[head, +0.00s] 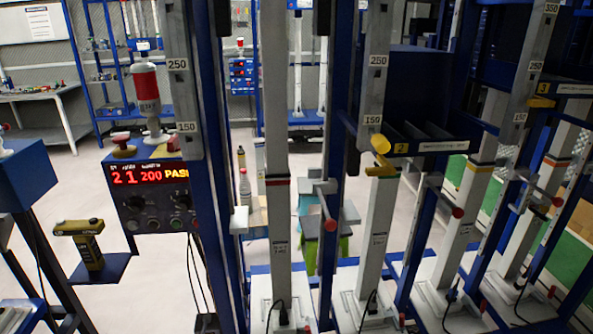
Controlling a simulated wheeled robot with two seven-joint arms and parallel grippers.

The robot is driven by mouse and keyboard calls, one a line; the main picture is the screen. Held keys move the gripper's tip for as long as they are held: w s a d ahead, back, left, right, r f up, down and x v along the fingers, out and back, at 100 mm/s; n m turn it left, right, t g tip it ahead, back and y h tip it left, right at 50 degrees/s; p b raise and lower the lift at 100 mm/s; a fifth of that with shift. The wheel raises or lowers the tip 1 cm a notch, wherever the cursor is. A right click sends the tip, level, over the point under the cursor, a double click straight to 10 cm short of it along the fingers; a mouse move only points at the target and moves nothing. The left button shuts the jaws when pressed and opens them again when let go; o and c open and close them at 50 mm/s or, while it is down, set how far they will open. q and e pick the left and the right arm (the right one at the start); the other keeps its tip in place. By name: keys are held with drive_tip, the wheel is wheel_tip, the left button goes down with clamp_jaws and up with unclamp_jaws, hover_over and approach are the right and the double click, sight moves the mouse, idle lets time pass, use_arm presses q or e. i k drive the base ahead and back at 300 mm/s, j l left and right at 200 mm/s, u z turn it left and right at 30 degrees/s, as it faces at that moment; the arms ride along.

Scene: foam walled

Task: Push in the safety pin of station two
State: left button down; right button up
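Station two shows a small yellow "2" label (401,148) at the front edge of a dark tray. A yellow handled piece (380,146), which looks like its safety pin, sits just left of the label on the scaled grey upright (376,75). I cannot tell how far the pin is in. Neither of my grippers is in view.
A control box (152,195) with a red display reading "21 200 PAS" stands left, a red-and-white lamp (146,90) on top. A yellow hand tool (85,243) rests on a blue shelf. Station three's yellow piece (541,101) is right. Blue posts stand between the columns.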

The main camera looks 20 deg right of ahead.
sight(458, 212)
drive_tip(key=k+z, duration=0.1)
drive_tip(key=z, duration=0.35)
drive_tip(key=l+z, duration=0.15)
drive_tip(key=z, duration=0.35)
drive_tip(key=k+l+z, duration=0.1)
drive_tip(key=z, duration=0.35)
